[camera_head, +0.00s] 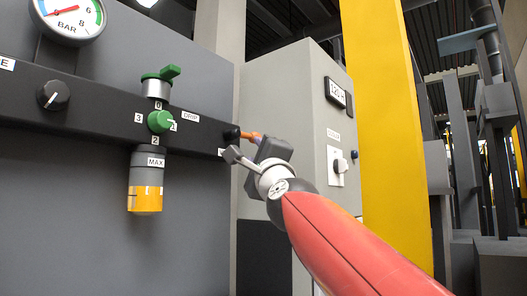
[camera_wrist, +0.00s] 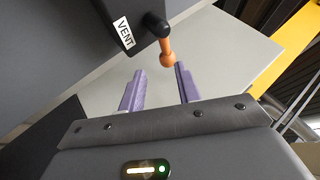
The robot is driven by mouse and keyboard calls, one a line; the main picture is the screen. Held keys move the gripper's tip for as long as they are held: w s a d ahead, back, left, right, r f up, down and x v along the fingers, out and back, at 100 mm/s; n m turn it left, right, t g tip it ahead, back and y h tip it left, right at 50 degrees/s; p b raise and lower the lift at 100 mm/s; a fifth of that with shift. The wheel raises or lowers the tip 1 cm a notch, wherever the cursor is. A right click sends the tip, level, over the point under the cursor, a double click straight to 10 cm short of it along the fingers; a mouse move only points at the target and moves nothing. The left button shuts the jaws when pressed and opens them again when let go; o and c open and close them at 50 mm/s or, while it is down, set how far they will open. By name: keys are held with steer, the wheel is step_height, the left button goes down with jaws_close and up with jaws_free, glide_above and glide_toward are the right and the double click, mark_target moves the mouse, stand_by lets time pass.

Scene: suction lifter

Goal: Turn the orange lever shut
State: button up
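The orange lever (camera_wrist: 167,52) is on a black pivot at the end of the black panel bar, beside a VENT label (camera_wrist: 125,35). In the wrist view it points down, toward the space between my fingers. In the head view the lever (camera_head: 253,137) shows small at the bar's right end, partly hidden by my gripper. My gripper (camera_wrist: 158,88) has two purple fingers standing apart with a gap between them. The lever's round tip is near the gap's far end; I cannot tell whether it is between the fingers. No contact is visible.
A pressure gauge (camera_head: 72,16), black knob (camera_head: 53,95), green DRIP knob (camera_head: 160,121) and yellow-based cup (camera_head: 146,182) line the bar to the left. A grey cabinet (camera_head: 300,90) stands behind my gripper, with a yellow post (camera_head: 385,120) to its right.

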mark_target(251, 138)
steer(key=shift+m, duration=0.3)
steer(key=p+x, duration=0.4)
steer(key=r+p+x, duration=0.1)
steer(key=p+x, duration=0.1)
steer(key=p, duration=0.1)
steer(key=shift+d+r, duration=0.2)
steer(key=shift+d, duration=0.05)
steer(key=shift+w+a+r+p, duration=0.2)
steer(key=shift+w+p, duration=0.25)
steer(key=shift+w, duration=0.25)
jaws_close()
